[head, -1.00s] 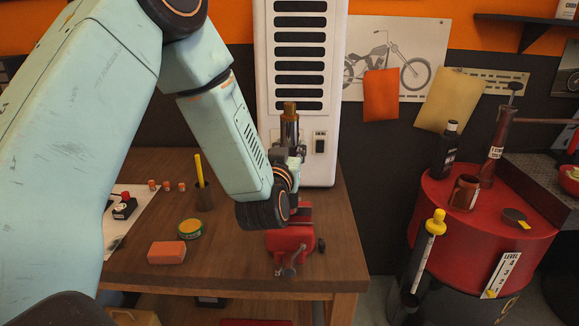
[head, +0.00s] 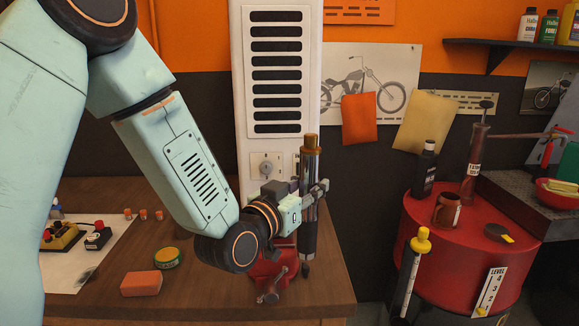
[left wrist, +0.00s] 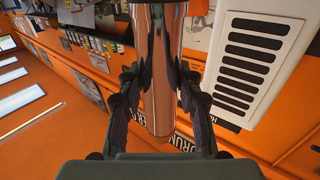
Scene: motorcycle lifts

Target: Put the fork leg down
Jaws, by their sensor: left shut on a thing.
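The fork leg (head: 309,217) is a long tube with a bronze top, a chrome upper part and a dark lower part. It stands nearly upright in the head view. My left gripper (head: 313,196) is shut around its chrome part. The leg's lower tip is in front of the bench's right part; I cannot tell whether it touches anything. In the left wrist view the chrome tube (left wrist: 158,70) runs between both fingers. The red vise (head: 274,270) is on the bench just left of the leg's lower end. My right gripper is not in view.
The wooden bench (head: 205,300) holds an orange block (head: 141,284), a green tin (head: 167,258) and a white sheet (head: 95,265) with small parts. A white cabinet (head: 236,100) stands behind. The red drum (head: 440,255) at right carries bottles and tools.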

